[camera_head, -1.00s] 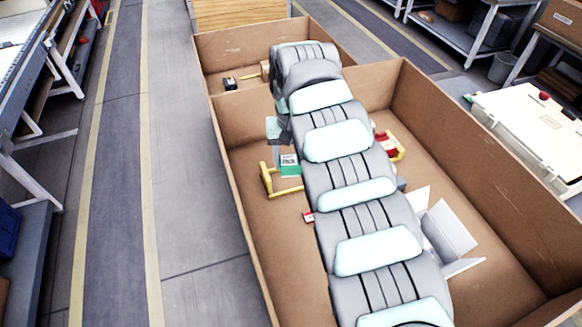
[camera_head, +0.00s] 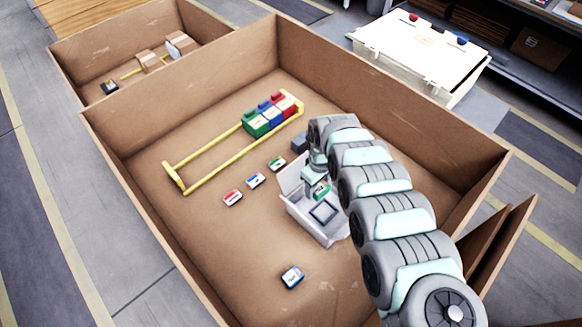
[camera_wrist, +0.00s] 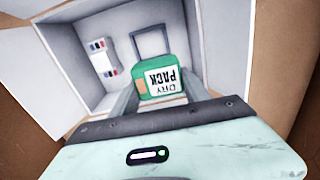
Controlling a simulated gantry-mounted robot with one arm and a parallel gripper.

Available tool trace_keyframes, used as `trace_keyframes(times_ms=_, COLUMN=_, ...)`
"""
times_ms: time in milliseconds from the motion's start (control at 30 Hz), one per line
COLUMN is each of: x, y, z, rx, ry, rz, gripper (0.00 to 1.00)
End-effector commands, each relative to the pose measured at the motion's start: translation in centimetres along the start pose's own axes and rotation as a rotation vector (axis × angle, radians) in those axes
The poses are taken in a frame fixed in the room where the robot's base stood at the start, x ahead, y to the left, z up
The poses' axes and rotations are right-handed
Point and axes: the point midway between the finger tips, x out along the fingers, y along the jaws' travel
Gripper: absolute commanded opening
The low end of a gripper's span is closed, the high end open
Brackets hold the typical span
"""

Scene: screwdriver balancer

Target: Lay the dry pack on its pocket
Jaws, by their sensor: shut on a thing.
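The dry pack (camera_wrist: 163,78) is a green block with a white label reading "DRY PACK", upside down in the wrist view. My gripper (camera_wrist: 158,95) is shut on it, a finger on either side. In the head view my gripper (camera_head: 318,186) holds the green pack (camera_head: 321,191) over an open white box (camera_head: 298,218). A dark square outline (camera_head: 324,212), which looks like the pocket, lies inside the box; it also shows beyond the pack in the wrist view (camera_wrist: 151,29). The height of the pack above the box floor is unclear.
A white piece with coloured marks (camera_wrist: 102,57) sits inside the box. Small cards (camera_head: 256,180) and a blue-and-white pack (camera_head: 292,276) lie on the brown crate floor (camera_head: 215,245). A yellow rack (camera_head: 215,160) holds coloured blocks (camera_head: 270,113). Tall crate walls (camera_head: 400,98) surround this.

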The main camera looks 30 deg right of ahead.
Motion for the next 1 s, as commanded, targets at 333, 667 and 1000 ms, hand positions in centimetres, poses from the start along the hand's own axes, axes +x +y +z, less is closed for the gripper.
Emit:
trace_keyframes(times_ms=333, x=5.5, y=1.2, z=2.7, rx=-0.027, ry=0.002, rz=0.001, gripper=0.05)
trace_keyframes(times_ms=667, x=7.6, y=1.2, z=2.7, rx=-0.027, ry=0.001, rz=0.000, gripper=0.05)
trace_keyframes(times_ms=1000, x=8.7, y=1.3, z=2.7, rx=-0.026, ry=0.001, rz=0.002, gripper=0.05)
